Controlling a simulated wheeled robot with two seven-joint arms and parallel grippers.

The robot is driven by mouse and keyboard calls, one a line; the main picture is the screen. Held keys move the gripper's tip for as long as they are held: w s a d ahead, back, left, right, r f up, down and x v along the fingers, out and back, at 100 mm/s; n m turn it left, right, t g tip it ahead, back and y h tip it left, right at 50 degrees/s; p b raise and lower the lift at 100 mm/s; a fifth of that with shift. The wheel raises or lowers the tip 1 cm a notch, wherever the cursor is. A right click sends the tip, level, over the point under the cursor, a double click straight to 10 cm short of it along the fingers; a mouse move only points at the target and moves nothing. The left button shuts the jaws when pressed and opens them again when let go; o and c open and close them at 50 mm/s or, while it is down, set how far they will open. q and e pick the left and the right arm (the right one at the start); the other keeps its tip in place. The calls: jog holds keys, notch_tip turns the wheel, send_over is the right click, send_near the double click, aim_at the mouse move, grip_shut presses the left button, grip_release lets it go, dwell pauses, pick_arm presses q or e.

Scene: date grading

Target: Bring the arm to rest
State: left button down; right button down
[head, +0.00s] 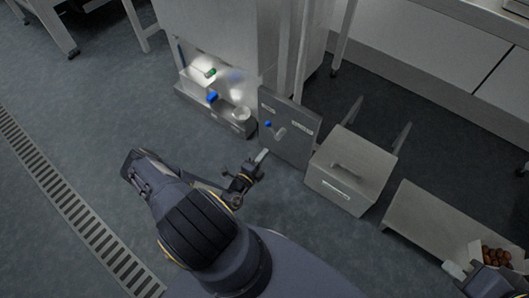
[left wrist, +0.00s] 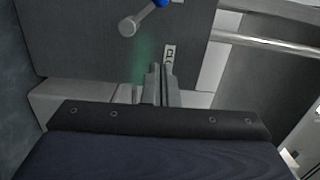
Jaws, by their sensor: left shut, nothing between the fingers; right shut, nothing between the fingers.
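My left gripper (head: 262,155) is shut and empty. In the head view it is above the floor, just in front of the open grey door panel (head: 298,146). In the left wrist view its two fingers (left wrist: 162,78) are together, with the door panel (left wrist: 85,45) behind them. A round grey handle (left wrist: 128,27) with a blue part stands out from the panel, apart from the fingers. My right gripper (head: 490,281) is at the lower right corner of the head view, partly cut off, beside a bin of dates; its fingertips are hard to make out.
A cabinet (head: 210,30) has a lit opening with a green and a blue part inside. A grey box with a handle (head: 338,180) stands right of the door panel. A bench (head: 430,222) with brown dates (head: 497,257) is at the lower right. The floor at left is clear around a drain grate (head: 60,190).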

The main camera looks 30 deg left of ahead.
dwell(0.3)
pick_arm(q)
jog(key=s+d+r+m+g+h, duration=0.1)
jog(key=d+r+m+g+h, duration=0.35)
jog(key=r+m, duration=0.5)
jog(key=d+r+m+g+h, duration=0.4)
jog(key=r+m+h, duration=0.3)
jog(key=m, duration=0.4)
jog(key=s+d+r+m+g+h, duration=0.1)
jog(key=d+r+m+g+h, duration=0.3)
jog(key=r+m, duration=0.65)
jog(key=s+r+m+y, duration=0.6)
jog(key=s+m, duration=0.3)
jog(key=m, duration=0.2)
jog(key=s+r+m+y, duration=0.5)
jog(key=s+r+m, duration=0.2)
jog(key=s+m, duration=0.3)
notch_tip(320, 180, up, 30)
jog(key=w+m+p, duration=0.1)
jog(key=p, duration=2.9)
jog(key=shift+w+a+f, duration=0.15)
jog(key=shift+a+f, duration=0.05)
jog(key=shift+a, duration=0.2)
